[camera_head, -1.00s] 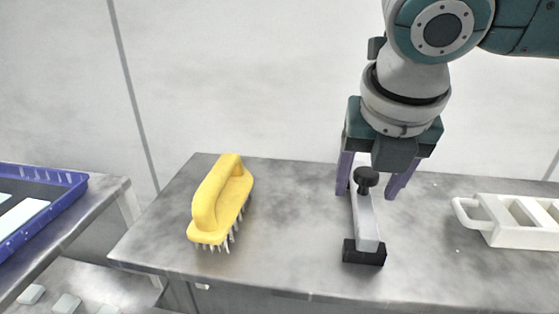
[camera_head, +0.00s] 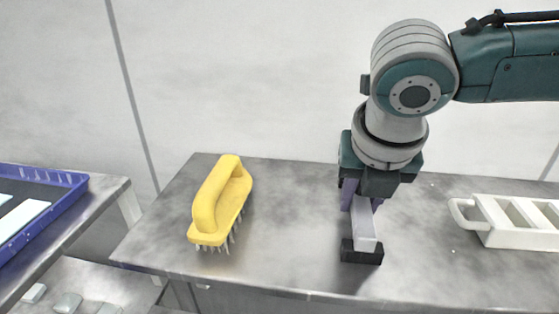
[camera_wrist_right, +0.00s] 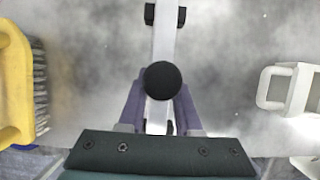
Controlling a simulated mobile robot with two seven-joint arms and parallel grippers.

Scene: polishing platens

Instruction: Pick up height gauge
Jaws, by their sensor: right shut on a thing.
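The height gauge (camera_head: 364,230) is a pale grey bar with black end feet and a black knob. It lies on the grey metal table, with its near black foot at the front. My right gripper (camera_head: 361,202) points down over its far part and is shut on it. In the right wrist view the gauge (camera_wrist_right: 164,40) runs away from me, and the purple fingers of my right gripper (camera_wrist_right: 160,112) press on both sides of the bar by the round black knob (camera_wrist_right: 162,80). In the head view the knob is hidden behind the gripper. My left gripper is not in view.
A yellow-handled brush (camera_head: 221,201) stands left of the gauge, with free table between. A white slotted holder (camera_head: 507,222) with a side handle is at the right. A blue tray (camera_head: 70,200) sits on another surface at the far left. A wall is behind.

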